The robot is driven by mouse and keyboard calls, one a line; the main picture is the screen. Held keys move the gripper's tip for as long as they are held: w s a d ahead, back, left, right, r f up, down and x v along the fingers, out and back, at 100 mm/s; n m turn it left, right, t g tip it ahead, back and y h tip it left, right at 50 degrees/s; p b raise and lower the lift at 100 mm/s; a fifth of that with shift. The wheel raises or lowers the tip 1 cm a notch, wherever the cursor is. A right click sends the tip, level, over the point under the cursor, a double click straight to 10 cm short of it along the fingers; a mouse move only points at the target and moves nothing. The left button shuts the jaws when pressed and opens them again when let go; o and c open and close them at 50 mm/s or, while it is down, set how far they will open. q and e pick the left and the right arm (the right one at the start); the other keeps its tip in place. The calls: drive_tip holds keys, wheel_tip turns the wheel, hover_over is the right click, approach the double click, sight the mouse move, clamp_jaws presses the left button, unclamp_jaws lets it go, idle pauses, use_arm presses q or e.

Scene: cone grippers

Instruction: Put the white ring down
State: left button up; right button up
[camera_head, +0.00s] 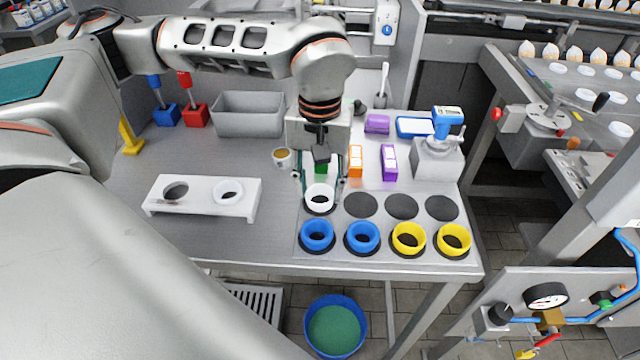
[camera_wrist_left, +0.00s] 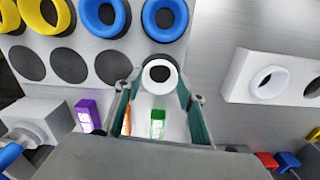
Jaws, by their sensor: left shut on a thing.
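The white ring (camera_head: 320,189) is between the fingers of my left gripper (camera_head: 320,187), over the leftmost dark disc of the upper row on the table mat. A thin dark edge of that disc shows below the ring; I cannot tell whether the ring touches it. In the left wrist view the white ring (camera_wrist_left: 160,89) sits between the two fingertips of the left gripper (camera_wrist_left: 160,80), which is shut on it. Another white ring (camera_head: 228,186) is in the right hole of the white rack (camera_head: 202,199); its left hole is dark. My right gripper is not in view.
Two blue rings (camera_head: 317,226) and two yellow rings (camera_head: 453,230) fill the front row. Three dark discs (camera_head: 401,206) to the right are bare. Behind the gripper are a green box (camera_head: 321,168), an orange box (camera_head: 356,161), a purple box (camera_head: 389,162) and a cup (camera_head: 282,157).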

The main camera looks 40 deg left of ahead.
use_arm(q)
drive_tip(key=o, duration=0.8)
drive_tip(key=shift+f, duration=0.1)
drive_tip(key=shift+o, duration=0.2)
wheel_tip(320, 180, up, 12)
drive_tip(key=p, duration=0.1)
drive_tip(key=shift+r, duration=0.2)
drive_tip(key=shift+f, duration=0.1)
